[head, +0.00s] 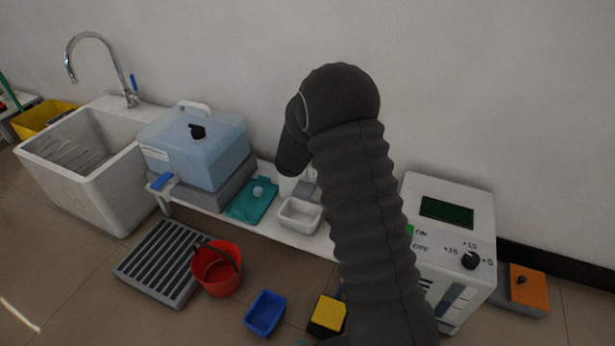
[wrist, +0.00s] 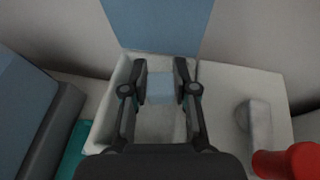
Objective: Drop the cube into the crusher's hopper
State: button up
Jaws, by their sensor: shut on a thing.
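A pale blue-grey cube (wrist: 160,91) is held between the two dark fingers of my gripper (wrist: 161,80) in the wrist view. An open white rectangular container (wrist: 154,126) lies below and behind the cube in that view. I cannot tell the height between them. In the head view my arm hides the fingers and the cube cannot be made out clearly. A white machine (head: 447,211) with a dark display and a knob stands right of my arm. No hopper can be identified with certainty in either view.
A small white tray (head: 300,214) and a teal lidded item (head: 246,208) sit on the low bench, beside a light-blue box (head: 196,152). The wrist view shows a red rounded part (wrist: 287,163) at lower right. A red bucket (head: 217,268) stands on the floor.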

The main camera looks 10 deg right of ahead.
jog(key=shift+f, duration=0.2)
jog(key=o, duration=0.9)
jog(key=shift+o, duration=0.2)
jog(key=v, duration=1.2)
